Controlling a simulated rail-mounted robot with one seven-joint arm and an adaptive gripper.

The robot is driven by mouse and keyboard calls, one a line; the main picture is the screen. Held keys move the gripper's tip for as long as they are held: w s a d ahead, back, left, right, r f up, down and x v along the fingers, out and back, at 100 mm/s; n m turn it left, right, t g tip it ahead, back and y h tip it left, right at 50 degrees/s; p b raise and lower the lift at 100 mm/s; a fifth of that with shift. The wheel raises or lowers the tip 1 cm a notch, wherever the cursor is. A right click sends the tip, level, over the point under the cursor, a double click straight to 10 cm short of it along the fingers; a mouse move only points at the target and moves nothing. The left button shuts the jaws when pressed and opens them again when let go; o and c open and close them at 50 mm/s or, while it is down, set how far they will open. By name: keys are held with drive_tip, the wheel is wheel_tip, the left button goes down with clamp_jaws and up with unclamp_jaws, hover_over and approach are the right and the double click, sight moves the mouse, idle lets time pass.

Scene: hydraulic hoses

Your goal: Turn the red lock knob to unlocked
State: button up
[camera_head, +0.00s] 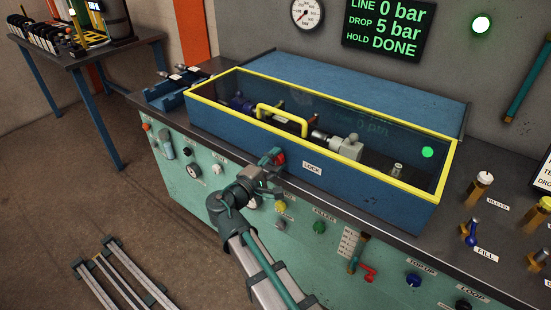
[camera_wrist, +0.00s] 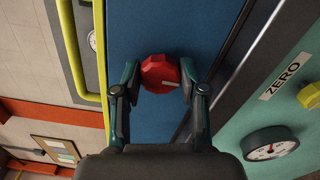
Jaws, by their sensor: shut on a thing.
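The red lock knob (camera_wrist: 161,73) sits on the blue front wall of the covered box, with a short pale mark on its face. In the head view the knob (camera_head: 279,158) is partly hidden by my gripper, left of the LOCK label (camera_head: 312,168). My gripper (camera_wrist: 160,84) has its two teal fingers on either side of the knob, shut on it. In the head view my gripper (camera_head: 270,160) reaches up to the box front from below. The box (camera_head: 370,195) has a yellow-framed clear lid that is down, with a yellow handle (camera_head: 282,115).
Inside the box lies a hose assembly with a grey fitting (camera_head: 346,147). The green bench front carries several knobs and gauges, with a red-handled lever (camera_head: 367,272). The wall display (camera_head: 388,27) reads LINE 0 bar, DROP 5 bar, HOLD DONE. A green lamp (camera_head: 481,24) is lit.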

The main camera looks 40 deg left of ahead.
idle(0.3)
drive_tip(key=o, duration=1.1)
drive_tip(key=shift+o, duration=0.2)
drive_tip(key=s, duration=1.2)
